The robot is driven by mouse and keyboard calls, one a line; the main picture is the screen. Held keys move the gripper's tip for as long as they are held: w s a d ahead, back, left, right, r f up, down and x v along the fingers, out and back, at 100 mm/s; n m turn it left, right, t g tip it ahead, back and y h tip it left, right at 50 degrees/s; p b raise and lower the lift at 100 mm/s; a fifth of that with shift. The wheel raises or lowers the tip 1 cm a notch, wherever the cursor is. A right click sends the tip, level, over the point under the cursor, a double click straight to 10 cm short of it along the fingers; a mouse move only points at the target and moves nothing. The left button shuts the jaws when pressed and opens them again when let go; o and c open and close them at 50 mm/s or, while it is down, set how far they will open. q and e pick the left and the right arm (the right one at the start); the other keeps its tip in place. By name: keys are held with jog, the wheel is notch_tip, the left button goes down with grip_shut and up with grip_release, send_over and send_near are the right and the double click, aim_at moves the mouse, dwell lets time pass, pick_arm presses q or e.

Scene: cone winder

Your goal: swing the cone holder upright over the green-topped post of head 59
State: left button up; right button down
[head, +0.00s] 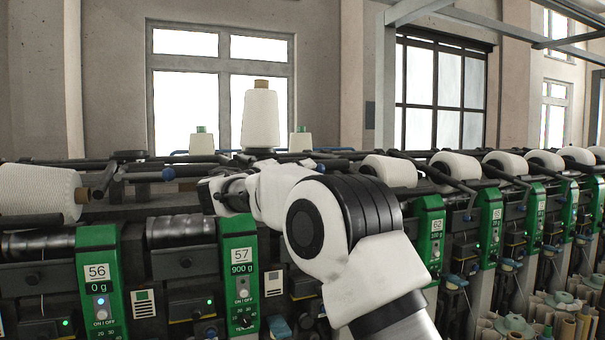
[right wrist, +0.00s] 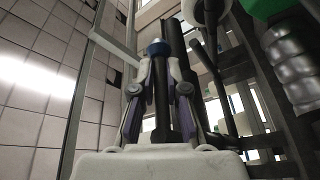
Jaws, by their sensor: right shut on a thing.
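My right gripper (head: 212,192) is in the head view above the panel of head 57 (head: 240,262). In the right wrist view its fingers (right wrist: 160,88) are closed on a dark rod with a blue knob (right wrist: 159,48), which looks like the cone holder's handle. I cannot tell the holder's tilt. Head 59's number and its green-topped post cannot be made out; my right arm covers the heads between 57 and 62. A white cone (head: 261,118) with a brown tube top stands upright behind the arm. My left gripper is not in view.
A large yarn cone (head: 38,190) lies on its side at the left above head 56 (head: 98,275). Several lying cones (head: 455,165) and dark holder arms line the machine to the right. Tubes fill trays (head: 520,328) at the lower right. The space above the machine is open.

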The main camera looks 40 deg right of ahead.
jog(key=shift+r, duration=0.25)
jog(key=c, duration=1.5)
grip_release()
jog(key=o, duration=0.3)
jog(key=shift+w+d+f, duration=0.1)
jog(key=shift+d+f, duration=0.2)
jog(key=a+f, duration=0.1)
jog(key=a, duration=1)
jog(key=shift+a+f, duration=0.4)
